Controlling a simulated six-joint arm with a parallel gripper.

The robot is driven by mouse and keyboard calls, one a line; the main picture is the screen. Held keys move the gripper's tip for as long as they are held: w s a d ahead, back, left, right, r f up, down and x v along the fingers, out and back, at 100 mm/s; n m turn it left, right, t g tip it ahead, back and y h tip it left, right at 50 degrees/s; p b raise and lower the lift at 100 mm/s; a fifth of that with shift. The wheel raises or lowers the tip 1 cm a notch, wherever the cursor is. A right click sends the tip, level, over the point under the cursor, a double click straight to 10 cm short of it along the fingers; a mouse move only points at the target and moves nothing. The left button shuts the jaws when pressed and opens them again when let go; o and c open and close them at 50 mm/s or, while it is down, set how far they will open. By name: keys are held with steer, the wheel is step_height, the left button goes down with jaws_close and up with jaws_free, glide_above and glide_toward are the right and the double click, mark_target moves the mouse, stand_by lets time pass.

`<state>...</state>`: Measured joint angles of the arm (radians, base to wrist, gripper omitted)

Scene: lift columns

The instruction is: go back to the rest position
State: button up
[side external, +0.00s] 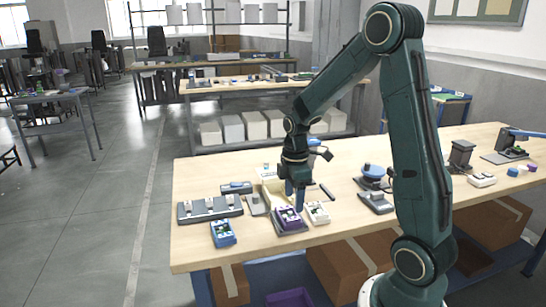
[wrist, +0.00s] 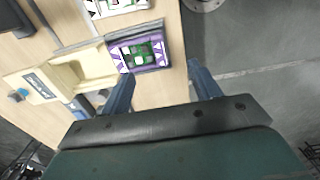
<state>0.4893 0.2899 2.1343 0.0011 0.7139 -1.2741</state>
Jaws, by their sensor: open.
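My gripper (side external: 295,196) points down over the wooden table (side external: 200,253), close above a purple box (side external: 288,216) with green parts in it. In the wrist view my gripper (wrist: 162,84) has its two blue fingers wide apart with nothing between them. The purple box also shows in the wrist view (wrist: 138,52), ahead of the fingertips, next to a cream-coloured fixture (wrist: 80,72). I cannot tell from the side view whether a fingertip touches the box.
A blue box (side external: 223,234) stands near the table's front left, and a white box (side external: 317,212) stands right of the purple one. A grey rack (side external: 210,208) lies at left. A blue-topped device (side external: 373,175) stands further right. The table's front edge is clear.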

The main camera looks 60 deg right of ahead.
steer(key=shift+a+r, duration=0.3)
steer(key=shift+r, duration=0.15)
steer(key=s+a+r+m+t, duration=0.5)
steer(key=s+a+r+m, duration=0.4)
steer(key=s+a+r, duration=0.5)
steer(key=shift+a+r+t, duration=0.3)
steer(key=shift+a+r, duration=0.15)
steer(key=shift+a, duration=0.75)
